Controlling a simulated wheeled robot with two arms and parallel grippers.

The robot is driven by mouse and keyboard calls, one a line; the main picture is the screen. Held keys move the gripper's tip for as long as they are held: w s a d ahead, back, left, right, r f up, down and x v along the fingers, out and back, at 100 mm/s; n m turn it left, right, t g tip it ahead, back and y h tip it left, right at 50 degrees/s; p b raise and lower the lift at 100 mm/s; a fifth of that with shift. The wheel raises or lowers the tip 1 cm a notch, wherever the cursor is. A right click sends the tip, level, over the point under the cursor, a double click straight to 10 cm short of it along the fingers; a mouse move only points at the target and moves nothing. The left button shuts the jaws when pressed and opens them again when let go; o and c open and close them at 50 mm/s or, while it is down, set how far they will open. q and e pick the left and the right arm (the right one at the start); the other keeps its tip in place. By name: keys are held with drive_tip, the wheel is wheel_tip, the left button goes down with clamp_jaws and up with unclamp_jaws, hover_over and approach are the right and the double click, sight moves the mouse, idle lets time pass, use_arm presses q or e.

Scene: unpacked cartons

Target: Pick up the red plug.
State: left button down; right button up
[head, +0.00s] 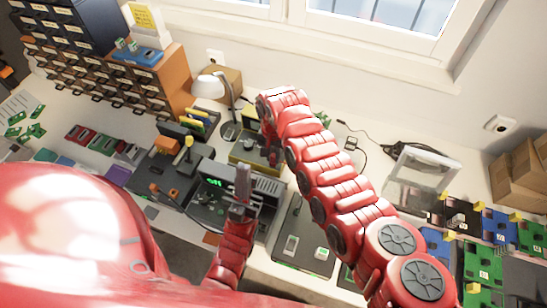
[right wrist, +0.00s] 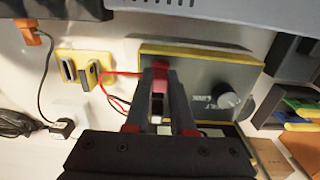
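The red plug (right wrist: 160,72) shows in the right wrist view at the front of a grey box with yellow edges (right wrist: 200,75). A thin red wire runs to it from the left. My right gripper (right wrist: 160,82) has its two fingertips on either side of the plug; I cannot tell whether they press on it. In the head view my right arm curls down to this box (head: 247,152) and hides the plug. My left gripper (head: 242,178) points up over the bench in front of a grey instrument with a green display; its finger gap cannot be made out.
A yellow holder (right wrist: 86,70) stands left of the box in the right wrist view. In the head view the grey instrument (head: 262,186), a desk lamp (head: 210,86), drawer cabinets (head: 105,70) and circuit boards (head: 483,262) crowd the bench. A clear-sided case (head: 425,165) stands to the right.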

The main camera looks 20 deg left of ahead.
clamp_jaws()
drive_tip(key=shift+r, duration=0.1)
idle(1.2)
